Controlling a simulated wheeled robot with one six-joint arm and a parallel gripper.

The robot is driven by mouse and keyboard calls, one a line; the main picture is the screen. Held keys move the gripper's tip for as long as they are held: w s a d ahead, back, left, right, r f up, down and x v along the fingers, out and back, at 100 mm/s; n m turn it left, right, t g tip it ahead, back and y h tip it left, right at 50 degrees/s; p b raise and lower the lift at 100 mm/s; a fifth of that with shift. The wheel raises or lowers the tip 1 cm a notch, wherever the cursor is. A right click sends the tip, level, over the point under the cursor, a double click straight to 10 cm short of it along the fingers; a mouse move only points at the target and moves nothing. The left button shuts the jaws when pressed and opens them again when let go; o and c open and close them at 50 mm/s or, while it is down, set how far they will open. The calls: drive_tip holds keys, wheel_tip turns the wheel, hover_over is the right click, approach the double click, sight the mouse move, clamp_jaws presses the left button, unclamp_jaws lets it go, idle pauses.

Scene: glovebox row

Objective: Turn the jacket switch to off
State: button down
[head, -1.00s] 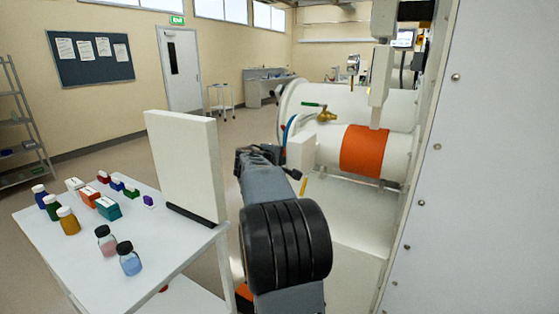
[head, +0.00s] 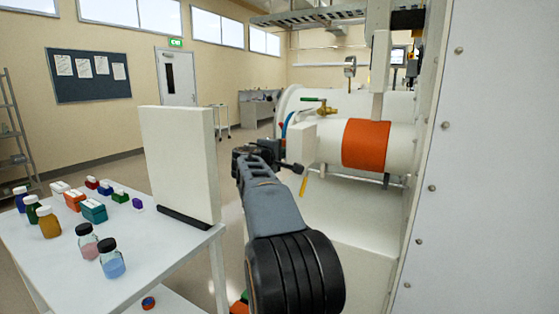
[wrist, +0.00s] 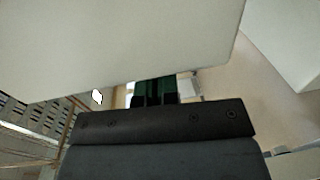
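An orange jacket (head: 366,144) wraps a white horizontal cylinder right of centre in the head view. A white box (head: 301,143) sits at the cylinder's left end, with a small dark knob-like piece (head: 297,168) low beside it. I cannot tell whether this piece is the switch, and no switch marking is readable. My gripper (head: 262,152) is just left of the white box in the picture; whether it touches is unclear. A large pale surface fills the top left there.
A white table (head: 150,262) with bottles and small coloured boxes stands at left. An upright white panel (head: 180,160) rises at its right edge, close to my arm. A brass valve with a green handle (head: 313,100) is above the white box. A tall white wall (head: 480,180) bounds the right.

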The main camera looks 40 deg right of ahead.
drive_tip(key=shift+d+f, duration=0.2)
drive_tip(key=shift+f, duration=0.15)
